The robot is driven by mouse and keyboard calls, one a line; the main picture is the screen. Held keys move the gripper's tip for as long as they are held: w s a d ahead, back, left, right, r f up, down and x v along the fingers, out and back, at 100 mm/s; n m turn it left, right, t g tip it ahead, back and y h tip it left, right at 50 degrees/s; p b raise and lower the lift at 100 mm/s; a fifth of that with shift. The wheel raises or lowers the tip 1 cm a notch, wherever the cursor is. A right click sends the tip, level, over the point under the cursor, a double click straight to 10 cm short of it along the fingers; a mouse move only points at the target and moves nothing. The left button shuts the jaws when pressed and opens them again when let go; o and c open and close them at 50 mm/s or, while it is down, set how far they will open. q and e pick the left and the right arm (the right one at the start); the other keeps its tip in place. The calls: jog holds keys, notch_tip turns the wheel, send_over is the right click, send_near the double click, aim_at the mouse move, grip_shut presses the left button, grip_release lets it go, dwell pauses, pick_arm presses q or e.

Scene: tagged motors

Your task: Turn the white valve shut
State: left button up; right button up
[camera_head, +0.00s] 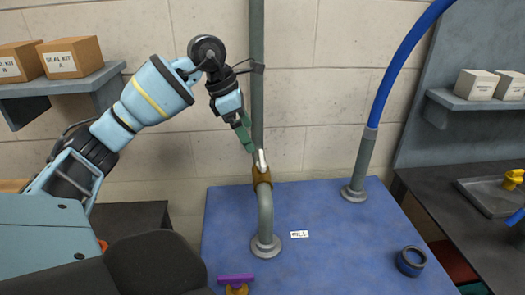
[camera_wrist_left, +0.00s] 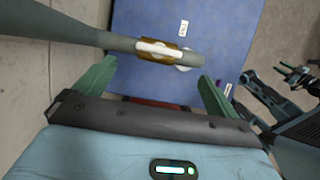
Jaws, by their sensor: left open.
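The white valve handle (camera_head: 261,158) sits on a brass valve body (camera_head: 262,175) on the grey pipe that rises from the blue bench. In the left wrist view the white handle (camera_wrist_left: 158,48) lies along the pipe over the brass body (camera_wrist_left: 146,58). My left gripper (camera_head: 246,140) is just above the handle in the head view, its green fingers pointing down at it. In the left wrist view the gripper (camera_wrist_left: 155,86) is open and empty, with the handle ahead of the gap between the fingers.
A FILL label (camera_head: 299,234), a purple-handled valve (camera_head: 236,281), a dark blue ring (camera_head: 410,261) and a blue hose (camera_head: 402,60) are on the blue bench (camera_head: 335,225). The tall grey pipe (camera_head: 257,100) stands close behind my left gripper. Shelves with boxes flank the wall.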

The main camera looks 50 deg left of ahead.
aim_at(262, 157)
pick_arm(q)
jog(key=x, duration=0.8)
jog(key=shift+w+r, duration=0.1)
jog(key=shift+w, duration=0.1)
jog(key=c, duration=1)
